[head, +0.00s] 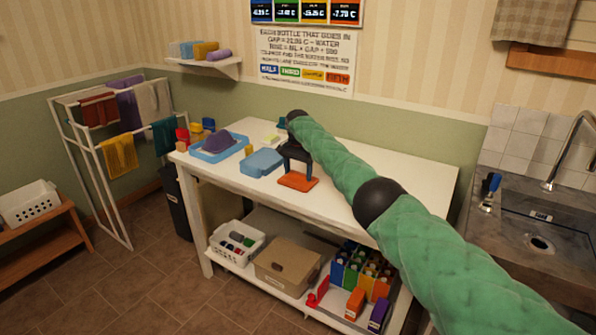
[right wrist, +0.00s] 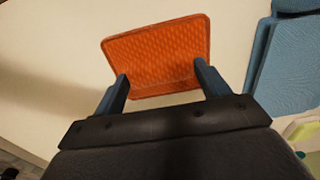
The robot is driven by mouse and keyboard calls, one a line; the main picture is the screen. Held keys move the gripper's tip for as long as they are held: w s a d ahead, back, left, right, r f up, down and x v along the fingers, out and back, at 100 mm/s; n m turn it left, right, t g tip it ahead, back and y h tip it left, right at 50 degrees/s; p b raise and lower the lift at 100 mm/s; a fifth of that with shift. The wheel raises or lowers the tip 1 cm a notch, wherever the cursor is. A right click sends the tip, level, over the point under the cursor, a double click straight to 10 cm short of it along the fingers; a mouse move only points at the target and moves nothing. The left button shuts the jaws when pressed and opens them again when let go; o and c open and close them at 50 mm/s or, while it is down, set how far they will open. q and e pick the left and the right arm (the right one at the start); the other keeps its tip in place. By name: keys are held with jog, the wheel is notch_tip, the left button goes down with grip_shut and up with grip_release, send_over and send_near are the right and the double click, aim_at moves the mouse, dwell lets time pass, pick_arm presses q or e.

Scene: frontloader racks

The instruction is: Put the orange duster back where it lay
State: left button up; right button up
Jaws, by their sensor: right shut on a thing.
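My left gripper is not in view.
The tabletop (head: 370,170) right of the duster looks clear. A lower shelf holds a cardboard box (head: 287,262) and bottles. A drying rack (head: 88,150) stands left.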

aim_at(298, 174)
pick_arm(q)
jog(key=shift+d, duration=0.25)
pick_arm(e)
jog(key=shift+f, duration=0.1)
jog(key=o, duration=1)
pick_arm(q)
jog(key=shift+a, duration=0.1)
pick_arm(e)
jog(key=shift+r, duration=0.6)
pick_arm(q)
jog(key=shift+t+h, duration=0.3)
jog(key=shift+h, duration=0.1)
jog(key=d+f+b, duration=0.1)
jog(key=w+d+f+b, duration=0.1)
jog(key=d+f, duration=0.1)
pick_arm(e)
notch_tip(298, 174, up, 11)
jog(key=shift+r, duration=0.1)
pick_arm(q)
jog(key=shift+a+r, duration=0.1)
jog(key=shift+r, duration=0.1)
